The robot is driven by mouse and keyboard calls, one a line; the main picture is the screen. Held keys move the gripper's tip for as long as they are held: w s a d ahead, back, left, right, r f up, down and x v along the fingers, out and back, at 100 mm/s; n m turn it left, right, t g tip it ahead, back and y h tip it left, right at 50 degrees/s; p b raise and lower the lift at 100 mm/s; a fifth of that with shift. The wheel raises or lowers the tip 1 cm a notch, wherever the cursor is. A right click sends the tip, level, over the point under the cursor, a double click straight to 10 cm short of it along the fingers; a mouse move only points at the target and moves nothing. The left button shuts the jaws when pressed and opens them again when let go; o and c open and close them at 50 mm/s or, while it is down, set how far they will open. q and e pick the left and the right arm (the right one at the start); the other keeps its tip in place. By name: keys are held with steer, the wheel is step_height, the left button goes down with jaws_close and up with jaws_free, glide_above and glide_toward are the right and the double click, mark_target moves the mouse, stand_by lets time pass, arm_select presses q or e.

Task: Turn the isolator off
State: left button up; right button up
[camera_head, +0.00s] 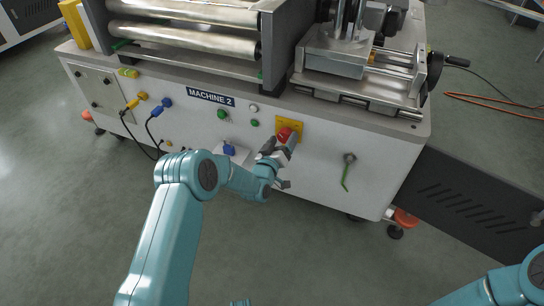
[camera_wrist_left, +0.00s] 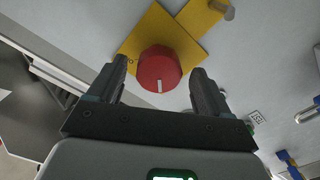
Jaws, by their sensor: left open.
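The isolator is a red round knob (camera_head: 284,134) on a yellow plate (camera_head: 297,126) on the front panel of the machine. It also shows in the left wrist view as a red knob (camera_wrist_left: 159,69) with a white mark on its rim, on the yellow plate (camera_wrist_left: 184,42). My left gripper (camera_head: 279,147) is at the knob in the head view. In the left wrist view its two dark fingers (camera_wrist_left: 159,80) are open, one on each side of the knob, with gaps visible. My right arm shows at the lower right corner; its gripper is out of frame.
A green-handled valve (camera_head: 347,172) is to the right of the isolator on the panel. Green buttons (camera_head: 222,114), a blue socket (camera_head: 229,149) and yellow and blue plugs with cables (camera_head: 153,110) are to the left. Rollers stand above. The floor in front is clear.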

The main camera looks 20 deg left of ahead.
arm_select(q)
steer(key=s+p, duration=0.3)
steer(key=s, duration=1.1)
steer(key=shift+s+a+p, duration=0.25)
steer(key=shift+s+p, duration=0.05)
arm_select(e)
steer(key=shift+s+a+r, duration=0.15)
steer(key=shift+r, duration=0.5)
steer(key=shift+s+a+r, duration=0.1)
steer(key=shift+s+r, duration=0.05)
steer(key=shift+r, duration=0.45)
steer(key=shift+s+a+r, duration=0.15)
steer(key=shift+r, duration=0.5)
arm_select(q)
steer(key=shift+r, duration=0.1)
